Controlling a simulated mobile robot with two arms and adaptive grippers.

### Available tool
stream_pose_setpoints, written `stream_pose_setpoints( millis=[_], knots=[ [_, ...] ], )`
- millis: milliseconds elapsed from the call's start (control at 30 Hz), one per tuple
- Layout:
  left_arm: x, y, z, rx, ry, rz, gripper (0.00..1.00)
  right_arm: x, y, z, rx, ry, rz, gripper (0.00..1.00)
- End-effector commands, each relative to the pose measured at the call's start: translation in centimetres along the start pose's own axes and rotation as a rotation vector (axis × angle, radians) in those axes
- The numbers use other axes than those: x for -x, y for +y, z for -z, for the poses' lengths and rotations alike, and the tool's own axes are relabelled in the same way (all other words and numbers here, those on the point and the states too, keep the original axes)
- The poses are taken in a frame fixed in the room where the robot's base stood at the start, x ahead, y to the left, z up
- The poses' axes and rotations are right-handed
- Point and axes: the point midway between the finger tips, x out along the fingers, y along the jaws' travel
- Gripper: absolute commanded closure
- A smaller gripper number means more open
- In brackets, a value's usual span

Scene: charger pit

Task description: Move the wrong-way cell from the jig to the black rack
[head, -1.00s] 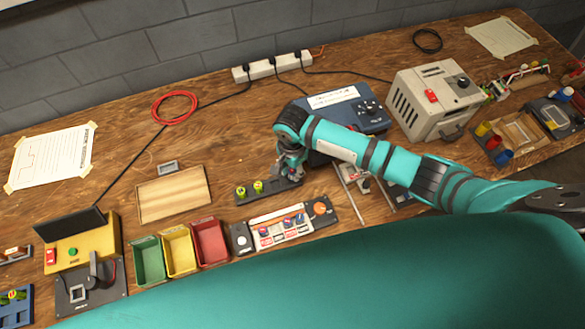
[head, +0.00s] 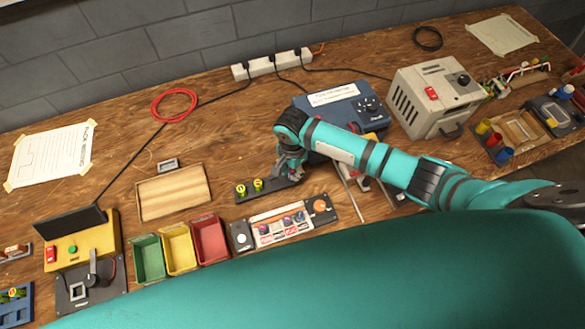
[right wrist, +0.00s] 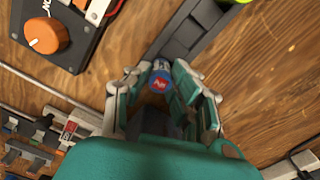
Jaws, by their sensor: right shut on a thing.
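My right gripper (head: 291,172) is at the right end of the black rack (head: 247,199). It is shut on a cell (right wrist: 160,78) with a blue body and a red-and-blue top, seen between the fingers in the right wrist view. The cell is at the near end of the rack (right wrist: 196,30) there; I cannot tell if it is seated in a slot. The jig (head: 256,240), a panel with an orange knob (head: 320,204), holds several cells with red and blue tops. My left gripper is not in view.
Green (head: 149,262), yellow (head: 179,251) and red (head: 210,240) bins stand left of the jig. A blue charger unit (head: 325,98) lies behind the arm, with a beige power box (head: 424,98) to its right. A wooden board (head: 174,193) lies left of the rack.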

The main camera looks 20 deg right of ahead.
Motion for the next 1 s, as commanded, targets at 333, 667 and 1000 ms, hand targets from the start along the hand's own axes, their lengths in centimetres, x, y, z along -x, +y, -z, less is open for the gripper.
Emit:
stream_pose_setpoints(
  millis=[333,667,1000],
  knots=[
    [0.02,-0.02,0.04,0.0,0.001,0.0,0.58,0.02,-0.03,-0.02,0.0,0.0,0.0,1.0],
    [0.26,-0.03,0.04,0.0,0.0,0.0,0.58,-0.28,-0.06,-0.05,0.0,0.0,0.001,1.0],
    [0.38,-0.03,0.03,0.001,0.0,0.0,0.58,-0.57,-0.06,-0.05,0.0,0.0,0.001,1.0]
  ],
)
